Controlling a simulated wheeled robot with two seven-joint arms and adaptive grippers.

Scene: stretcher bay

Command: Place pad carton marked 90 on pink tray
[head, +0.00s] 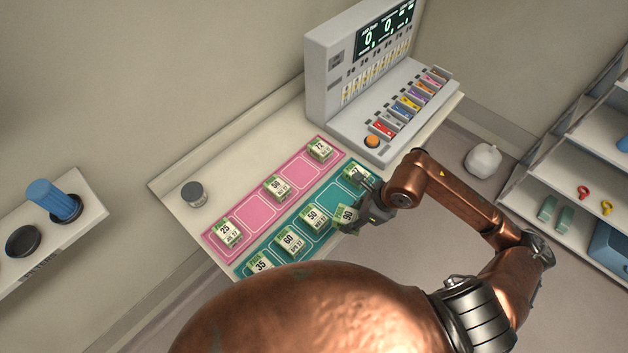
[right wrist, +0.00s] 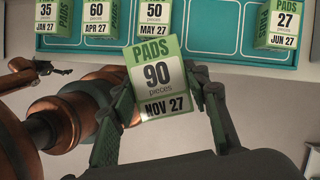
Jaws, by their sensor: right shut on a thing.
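The pad carton marked 90 (head: 346,215) is green and white. My right gripper (head: 362,214) is shut on it, at the front edge of the teal tray. In the right wrist view the carton (right wrist: 158,78) sits between both fingers, slightly tilted, its label reading NOV 27. The pink tray (head: 299,173) lies behind the teal tray. It bears a carton marked 25 (head: 228,233), one in the middle (head: 277,187) and one marked 72 (head: 319,150), with an empty slot between each pair.
The teal tray (head: 327,198) bears cartons marked 35 (head: 261,263), 60 (head: 289,241), 50 (head: 315,216) and 27 (right wrist: 286,22). A console (head: 340,98) stands at the trays' far end. A small grey jar (head: 194,194) stands left of the pink tray. Shelves (head: 580,160) are at right.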

